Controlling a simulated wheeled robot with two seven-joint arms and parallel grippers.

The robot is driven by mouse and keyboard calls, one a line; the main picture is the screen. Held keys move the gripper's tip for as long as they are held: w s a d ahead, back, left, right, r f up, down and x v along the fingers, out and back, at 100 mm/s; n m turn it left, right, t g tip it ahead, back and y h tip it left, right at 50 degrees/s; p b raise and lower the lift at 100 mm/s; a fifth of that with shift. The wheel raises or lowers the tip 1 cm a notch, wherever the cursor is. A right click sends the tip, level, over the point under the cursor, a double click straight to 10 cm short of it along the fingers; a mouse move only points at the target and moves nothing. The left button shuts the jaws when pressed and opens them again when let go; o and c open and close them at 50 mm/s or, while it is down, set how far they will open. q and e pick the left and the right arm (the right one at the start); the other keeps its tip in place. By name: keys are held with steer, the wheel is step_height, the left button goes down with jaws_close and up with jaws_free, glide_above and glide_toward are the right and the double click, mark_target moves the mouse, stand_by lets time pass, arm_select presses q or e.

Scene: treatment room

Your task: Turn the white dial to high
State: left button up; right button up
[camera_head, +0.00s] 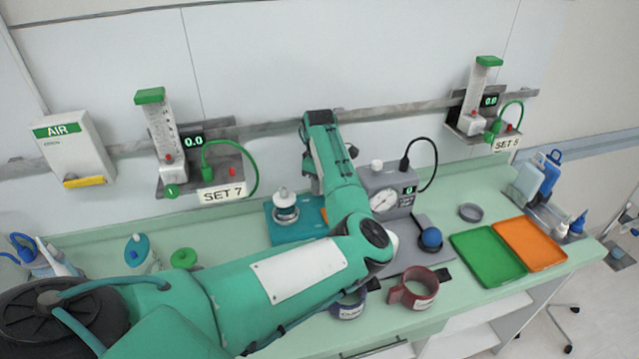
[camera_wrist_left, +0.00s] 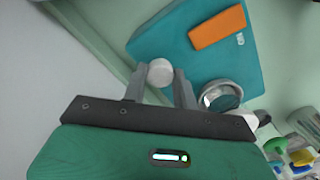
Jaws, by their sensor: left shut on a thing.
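The white dial (camera_wrist_left: 160,73) shows in the left wrist view as a small round white knob by the edge of a teal unit (camera_wrist_left: 150,42). My left gripper (camera_wrist_left: 159,79) is shut on it, one grey finger on each side. In the head view the left gripper (camera_head: 312,172) is mostly hidden behind my own arm, and I cannot see the dial between its fingers there. The teal unit (camera_head: 283,232) stands on the counter, with a white and grey round fitting (camera_head: 286,206) on it. The dial's setting cannot be read. My right gripper is not in view.
A gauge box (camera_head: 385,202) stands just right of the arm. A red mug (camera_head: 414,290), a green tray (camera_head: 487,253) and an orange tray (camera_head: 530,244) lie further right. A wall rail (camera_head: 270,125) carries two flow meters.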

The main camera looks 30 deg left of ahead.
arm_select(q)
steer(key=n+p, duration=0.1)
steer(key=n, duration=0.2)
steer(key=shift+n, duration=0.3)
steer(key=n+p, duration=0.1)
steer(key=n, duration=0.3)
steer(key=shift+n, duration=0.3)
steer(key=n, duration=0.4)
steer(key=shift+n, duration=2.8)
steer(key=o, duration=1)
steer(key=shift+c, duration=0.2)
